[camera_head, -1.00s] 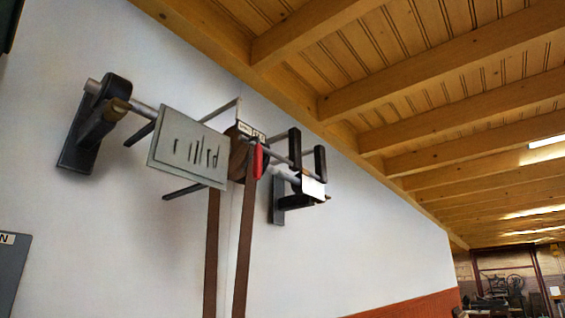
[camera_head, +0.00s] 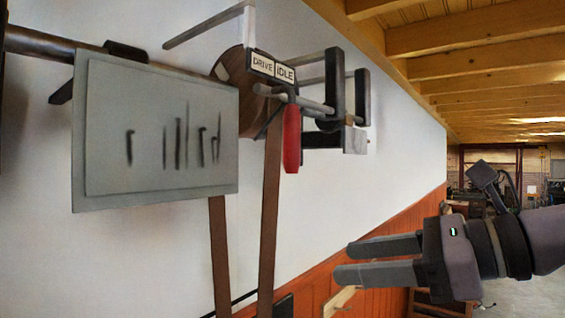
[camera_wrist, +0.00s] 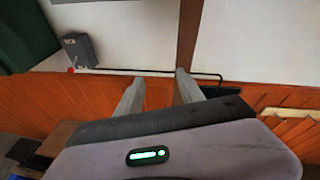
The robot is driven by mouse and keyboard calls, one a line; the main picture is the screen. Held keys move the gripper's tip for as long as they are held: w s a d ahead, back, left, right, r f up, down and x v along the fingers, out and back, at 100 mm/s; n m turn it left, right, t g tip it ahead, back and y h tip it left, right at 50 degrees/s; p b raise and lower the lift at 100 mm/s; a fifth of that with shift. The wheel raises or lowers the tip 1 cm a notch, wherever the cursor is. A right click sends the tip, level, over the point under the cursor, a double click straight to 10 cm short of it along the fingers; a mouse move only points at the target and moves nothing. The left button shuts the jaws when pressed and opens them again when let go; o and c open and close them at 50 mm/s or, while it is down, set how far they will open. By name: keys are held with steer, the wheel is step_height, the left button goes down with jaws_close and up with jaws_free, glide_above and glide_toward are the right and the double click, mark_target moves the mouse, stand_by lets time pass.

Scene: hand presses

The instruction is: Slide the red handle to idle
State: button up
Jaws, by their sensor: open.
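The red handle (camera_head: 292,138) hangs down from a horizontal grey rod (camera_head: 300,100) in the head view. A label plate above it reads DRIVE (camera_head: 263,64) on the left and IDLE (camera_head: 285,73) on the right. The handle hangs roughly below the IDLE label. My gripper (camera_head: 345,261) is open and empty, lower right of the handle and clearly apart from it, its fingers pointing left. In the wrist view my gripper's two fingers (camera_wrist: 157,88) are spread with nothing between them. The handle is not in the wrist view.
A grey plate (camera_head: 160,180) hangs left of the handle. Brown belts (camera_head: 270,210) run down below a round wooden pulley (camera_head: 232,80). Black brackets (camera_head: 336,88) stand right of the handle. A small grey box (camera_wrist: 80,50) with a red button is on the wall.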

mark_target(284, 139)
steer(key=s+d+r+m+y+p, duration=0.1)
steer(key=d+r+y+p, duration=0.1)
steer(key=r, duration=0.6)
steer(key=s+d+r+m+y+p, duration=0.1)
steer(key=s+d+r+p, duration=0.15)
steer(key=r, duration=0.55)
steer(key=p+x, duration=0.1)
steer(key=x, duration=0.5)
steer(key=w+p+x, duration=0.1)
steer(key=x, duration=0.5)
steer(key=d+p+x, duration=0.1)
steer(key=x, duration=0.5)
steer(key=shift+w+a+r+p, duration=0.1)
steer(key=shift+w+r+p, duration=0.2)
steer(key=shift+w, duration=0.15)
steer(key=shift+w+a+t, duration=0.1)
steer(key=shift+a+t, duration=0.3)
steer(key=shift+f, duration=0.1)
steer(key=shift+c, duration=0.5)
jaws_close()
